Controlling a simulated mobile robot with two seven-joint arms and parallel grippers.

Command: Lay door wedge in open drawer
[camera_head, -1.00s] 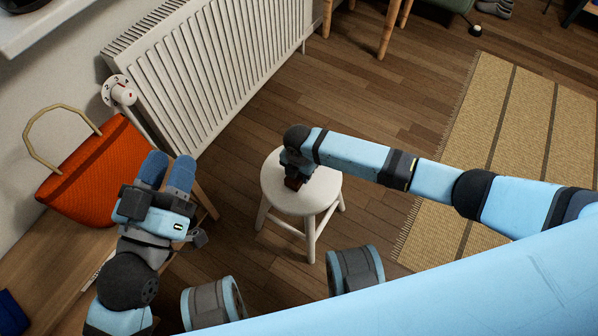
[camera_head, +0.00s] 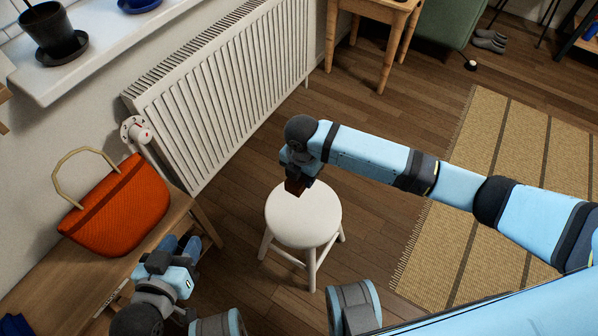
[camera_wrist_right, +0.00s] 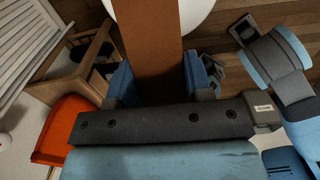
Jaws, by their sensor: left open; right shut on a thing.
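The door wedge (camera_head: 294,187) is a dark red-brown block in my right gripper (camera_head: 300,178). In the right wrist view the wedge (camera_wrist_right: 148,40) is a broad brown bar between the blue fingers of the shut right gripper (camera_wrist_right: 152,78). In the head view it is over the back edge of the round white stool (camera_head: 303,212), seemingly above the seat. My left gripper (camera_head: 180,245) is open and empty, low beside the wooden bench (camera_head: 60,285). I cannot clearly make out the open drawer in the head view.
An orange bag (camera_head: 118,210) with a hoop handle stands on the bench. A white radiator (camera_head: 215,95) lines the wall behind. A potted plant (camera_head: 50,30) stands on the sill. Clear wooden floor surrounds the stool, with a striped rug (camera_head: 500,180) at right.

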